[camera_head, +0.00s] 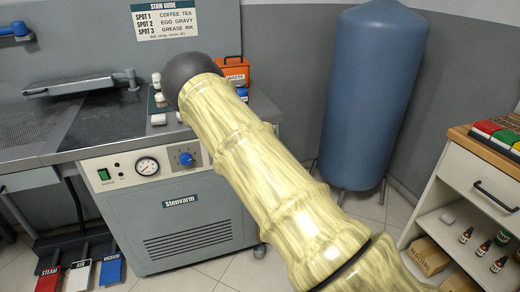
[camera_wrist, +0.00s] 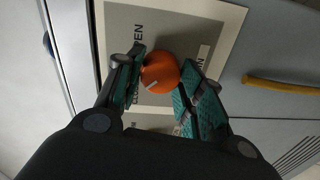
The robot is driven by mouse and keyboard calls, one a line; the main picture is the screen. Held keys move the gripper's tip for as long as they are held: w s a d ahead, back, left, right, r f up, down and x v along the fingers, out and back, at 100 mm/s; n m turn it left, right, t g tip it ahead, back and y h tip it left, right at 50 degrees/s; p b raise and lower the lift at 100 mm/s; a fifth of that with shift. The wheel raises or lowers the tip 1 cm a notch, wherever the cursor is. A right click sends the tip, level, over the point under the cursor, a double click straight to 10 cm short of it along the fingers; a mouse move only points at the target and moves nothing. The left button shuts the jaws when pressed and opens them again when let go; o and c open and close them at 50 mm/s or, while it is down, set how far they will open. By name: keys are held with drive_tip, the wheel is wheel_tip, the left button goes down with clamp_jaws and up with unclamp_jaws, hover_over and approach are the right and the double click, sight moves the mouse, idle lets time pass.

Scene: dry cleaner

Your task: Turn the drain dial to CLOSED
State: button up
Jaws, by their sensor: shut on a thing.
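The orange drain dial (camera_wrist: 160,73) is in the wrist view, on a pale label plate (camera_wrist: 185,20). My gripper (camera_wrist: 160,82) has its teal-padded fingers on either side of the dial and is shut on it. A white mark on the dial's face lies at its lower left in the picture, on the side of a partly hidden label that seems to read CLOSED (camera_wrist: 137,92). Another label, ending in EN, is above it. The fingers cover parts of the plate. The head view shows neither the dial nor my gripper.
A yellow bar handle (camera_wrist: 283,86) is right of the plate in the wrist view. In the head view, the Stenvarm unit (camera_head: 190,222) has a blue knob (camera_head: 186,159) and gauge. A blue tank (camera_head: 375,90) and a shelf unit (camera_head: 455,205) stand to the right.

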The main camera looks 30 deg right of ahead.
drive_tip(key=o, duration=1)
drive_tip(key=shift+a, duration=0.1)
drive_tip(key=shift+o, duration=0.2)
drive_tip(key=shift+s, duration=0.1)
drive_tip(key=f+v, duration=0.1)
drive_tip(key=v, duration=1)
drive_tip(key=shift+s+r, duration=0.4)
drive_tip(key=shift+r, duration=0.15)
drive_tip(key=s+a+f+m+g+y+p, duration=0.15)
drive_tip(key=s+a+f+m+g, duration=0.3)
drive_tip(key=s+f, duration=0.5)
drive_tip(key=s+a+f+m+g+h+p, duration=0.1)
drive_tip(key=s+a+f+m+g+p, duration=0.35)
drive_tip(key=s+f, duration=0.5)
drive_tip(key=s+a+f+m+g+y+p, duration=0.1)
drive_tip(key=s+a+m+g+y, duration=0.1)
drive_tip(key=s+a, duration=0.6)
drive_tip(key=s+a+f+m+g+y+p, duration=0.1)
drive_tip(key=s+a+g, duration=0.4)
drive_tip(key=s, duration=0.9)
drive_tip(key=a+f+m+y, duration=0.1)
drive_tip(key=a+m, duration=0.1)
drive_tip(key=a, duration=0.1)
drive_tip(key=shift+a+f+g, duration=0.25)
drive_tip(key=shift+a+g, duration=0.05)
drive_tip(key=shift+a, duration=0.05)
